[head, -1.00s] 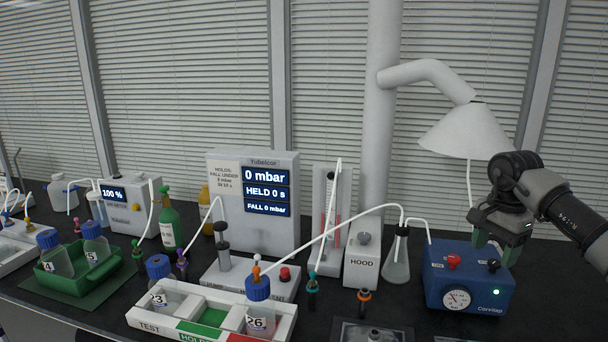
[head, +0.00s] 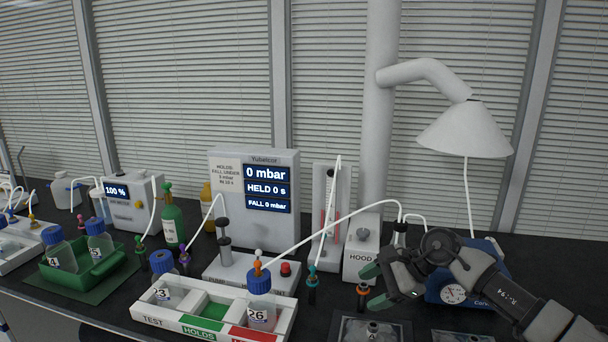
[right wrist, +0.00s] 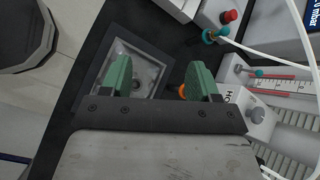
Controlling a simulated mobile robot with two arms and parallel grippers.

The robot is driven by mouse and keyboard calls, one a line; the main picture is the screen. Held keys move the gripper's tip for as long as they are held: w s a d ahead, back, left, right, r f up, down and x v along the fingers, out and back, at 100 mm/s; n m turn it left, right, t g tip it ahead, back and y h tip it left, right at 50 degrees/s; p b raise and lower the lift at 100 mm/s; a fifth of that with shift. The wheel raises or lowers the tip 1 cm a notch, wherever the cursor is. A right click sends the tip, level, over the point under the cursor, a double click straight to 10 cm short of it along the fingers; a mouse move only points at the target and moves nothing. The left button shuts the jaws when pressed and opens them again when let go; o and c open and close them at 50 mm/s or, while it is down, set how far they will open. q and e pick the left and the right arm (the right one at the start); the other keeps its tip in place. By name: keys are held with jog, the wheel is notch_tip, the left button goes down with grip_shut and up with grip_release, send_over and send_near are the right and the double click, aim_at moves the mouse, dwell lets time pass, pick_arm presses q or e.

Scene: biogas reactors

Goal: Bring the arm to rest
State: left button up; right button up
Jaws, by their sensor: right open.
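My right gripper (head: 375,288) is in front of the blue Carvilap box (head: 490,262), low over the bench at the right. Its green-padded fingers (right wrist: 158,82) are spread in the right wrist view with nothing between them. Below them is a square metal plate (right wrist: 148,62) set on the dark bench. The orange-collared fitting (head: 363,293) stands close to the fingers in the head view; I cannot tell whether they touch. My right arm hides part of the Carvilap box and the flask. My left gripper is not in view.
Bottle 26 (head: 261,305) stands in the white tray (head: 165,318) with bottle 23 (head: 163,270). The HOOD box (head: 361,258) and a tube run behind my gripper. The green tray (head: 98,272) is at the left. A lamp-shaped hood (head: 465,130) hangs above.

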jog(key=s+a+r+m+t+y, duration=0.2)
jog(key=s+a+m+t+y, duration=0.35)
jog(key=a+m+y, duration=0.4)
jog(key=s+d+f+n+t+h, duration=0.3)
jog(key=s+d+f+n+h, duration=0.45)
jog(key=n, duration=1.05)
jog(key=s+d+f+n+t+h, duration=0.2)
jog(key=d+f+n+t+h, duration=0.2)
jog(key=n+h, duration=1.05)
jog(key=s+d+f+m+g+y, duration=0.1)
jog(key=s+d+f+m+g, duration=0.2)
jog(key=s, duration=0.4)
jog(key=s+f+m+g+y, duration=0.1)
jog(key=s+f+g, duration=0.2)
jog(key=s+g, duration=0.35)
jog(key=s+d+f+m+g+y, duration=0.2)
jog(key=s+f, duration=0.1)
jog(key=s, duration=0.6)
notch_tip(320, 180, down, 26)
jog(key=g, duration=0.1)
jog(key=s+d+f+g, duration=0.1)
jog(key=s+d+f, duration=0.1)
jog(key=s+f, duration=1.4)
jog(key=shift+s+d+f+h, duration=0.15)
jog(key=shift+s+f+h, duration=0.1)
jog(key=shift+h, duration=0.1)
